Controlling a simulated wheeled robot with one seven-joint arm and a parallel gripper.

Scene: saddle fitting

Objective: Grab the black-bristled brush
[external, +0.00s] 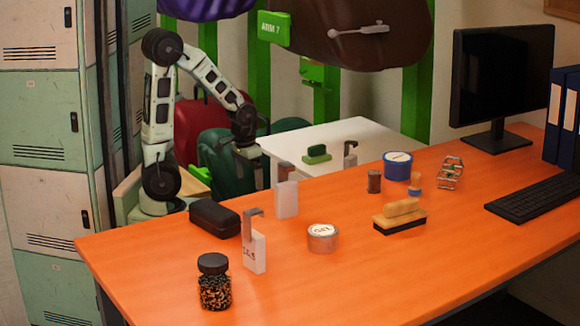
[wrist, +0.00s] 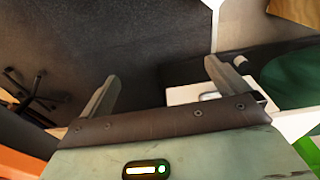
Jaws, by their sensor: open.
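Two brush-like things show in the external view. On the small white table, a green block with a dark, black-looking top (external: 317,153) lies with the dark side up. On the orange desk, a brush with a tan wooden grip (external: 401,209) has a black layer and a yellowish edge under it. I cannot tell for sure which one has black bristles. My gripper (external: 248,146) hangs left of the white table, apart from both. In the wrist view my gripper (wrist: 160,82) has its two fingers wide apart with nothing between them. No brush shows there.
The orange desk (external: 330,285) holds a jar (external: 214,285), a black case (external: 214,218), white dispensers (external: 287,199), a tin (external: 323,238), a blue tub (external: 398,166), a monitor (external: 500,80) and a keyboard (external: 535,200). Lockers (external: 40,120) stand left.

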